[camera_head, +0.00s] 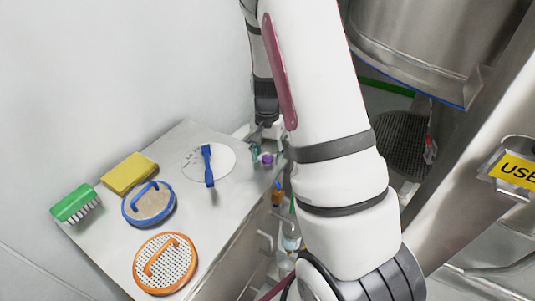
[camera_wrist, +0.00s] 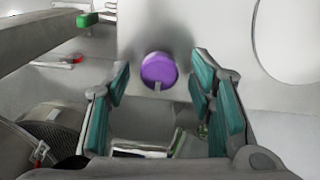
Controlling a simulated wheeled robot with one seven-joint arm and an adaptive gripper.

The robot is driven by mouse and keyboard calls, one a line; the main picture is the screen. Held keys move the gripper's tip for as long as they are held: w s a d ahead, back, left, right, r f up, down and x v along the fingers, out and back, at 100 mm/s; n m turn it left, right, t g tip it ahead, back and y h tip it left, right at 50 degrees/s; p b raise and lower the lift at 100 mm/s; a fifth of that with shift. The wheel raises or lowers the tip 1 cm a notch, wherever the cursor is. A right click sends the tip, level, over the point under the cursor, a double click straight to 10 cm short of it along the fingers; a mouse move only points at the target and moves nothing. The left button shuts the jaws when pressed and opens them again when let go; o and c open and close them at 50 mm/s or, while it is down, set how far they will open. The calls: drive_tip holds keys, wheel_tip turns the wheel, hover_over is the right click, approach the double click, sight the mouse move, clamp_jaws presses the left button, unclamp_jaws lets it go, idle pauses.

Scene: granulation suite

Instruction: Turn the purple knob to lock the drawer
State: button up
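The purple knob (camera_wrist: 158,70) is round, with a small grey tab at its lower edge. It sits on a pale grey panel in the wrist view, near the top centre. In the head view the knob (camera_head: 267,158) shows small at the far end of the counter, partly beside my gripper (camera_head: 267,150). In the wrist view my gripper (camera_wrist: 163,100) is open, its teal-padded fingers left and right of the knob, with space on both sides. No contact shows. The drawer itself cannot be made out clearly.
On the metal counter (camera_head: 215,220) lie a green brush (camera_head: 75,203), a yellow sponge (camera_head: 129,173), a blue-rimmed sieve (camera_head: 149,204), an orange sieve (camera_head: 165,263) and a blue tool (camera_head: 208,167) on a white disc. Bottles (camera_head: 290,235) stand below at right. A steel vessel (camera_head: 415,45) stands beyond.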

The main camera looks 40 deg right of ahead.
sight(267, 157)
drive_tip(key=shift+r, duration=0.1)
wheel_tip(267, 157, up, 12)
idle(0.6)
idle(0.4)
